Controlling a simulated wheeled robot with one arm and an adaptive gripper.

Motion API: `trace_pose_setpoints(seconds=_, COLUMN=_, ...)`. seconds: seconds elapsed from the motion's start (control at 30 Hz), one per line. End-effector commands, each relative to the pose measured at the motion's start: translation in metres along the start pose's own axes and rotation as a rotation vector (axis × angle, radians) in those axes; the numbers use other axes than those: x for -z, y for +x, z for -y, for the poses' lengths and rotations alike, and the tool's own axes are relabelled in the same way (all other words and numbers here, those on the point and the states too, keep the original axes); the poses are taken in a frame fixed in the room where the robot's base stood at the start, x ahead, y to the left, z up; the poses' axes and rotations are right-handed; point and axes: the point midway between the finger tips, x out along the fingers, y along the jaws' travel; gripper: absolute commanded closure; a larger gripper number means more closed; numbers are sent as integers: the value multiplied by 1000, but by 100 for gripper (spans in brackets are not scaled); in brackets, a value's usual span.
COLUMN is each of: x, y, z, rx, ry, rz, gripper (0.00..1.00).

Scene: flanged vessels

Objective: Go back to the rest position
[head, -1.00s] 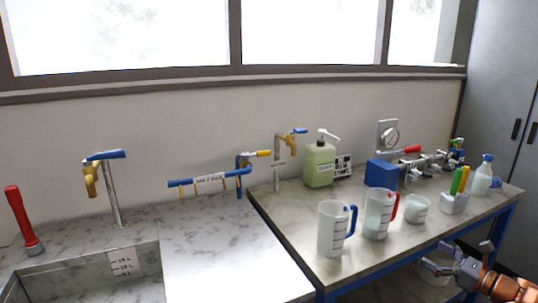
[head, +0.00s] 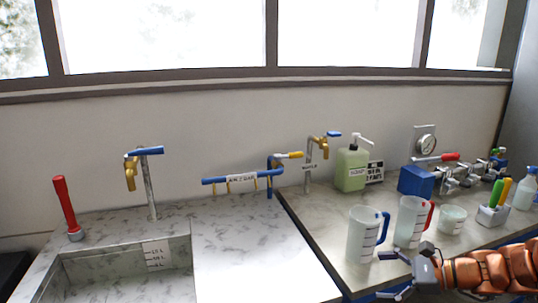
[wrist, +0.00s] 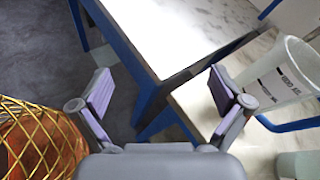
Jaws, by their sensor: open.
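My gripper (head: 405,272) is at the lower right of the head view, in front of the workbench's front edge. Its arm reaches in from the right edge. In the wrist view my gripper (wrist: 160,100) has its two fingers wide apart with nothing between them. A clear measuring jug with a blue handle (head: 362,236) stands on the bench just behind the gripper. The same jug shows at the right of the wrist view (wrist: 285,75), beside the right finger and apart from it.
A red-handled jug (head: 408,222), a small beaker (head: 452,219), a green soap bottle (head: 351,170) and a blue valve box (head: 416,180) stand on the bench. A sink (head: 120,272) is at left. A yellow wire basket (wrist: 38,140) stands on the floor.

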Motion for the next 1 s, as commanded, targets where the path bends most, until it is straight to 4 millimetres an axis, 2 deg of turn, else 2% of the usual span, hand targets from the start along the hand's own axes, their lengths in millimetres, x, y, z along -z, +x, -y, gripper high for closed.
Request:
trace_pose_setpoints(seconds=0.03, x=-15, y=12, z=-14, rx=-58, ry=-48, rz=-19, gripper=0)
trace_pose_setpoints(seconds=0.2, x=-45, y=39, z=-69, rx=-252, ry=-202, rz=-82, gripper=0)
trace_pose_setpoints(seconds=0.43, x=-72, y=53, z=-143, rx=-503, ry=-429, rz=-164, gripper=0)
trace_pose_setpoints(seconds=0.67, x=-86, y=44, z=-208, rx=-741, ry=-667, rz=-237, gripper=0)
trace_pose_setpoints(seconds=0.8, x=-90, y=30, z=-241, rx=-880, ry=-819, rz=-277, gripper=0)
trace_pose_setpoints(seconds=1.0, x=-88, y=1, z=-279, rx=-1070, ry=-1035, rz=-332, gripper=0)
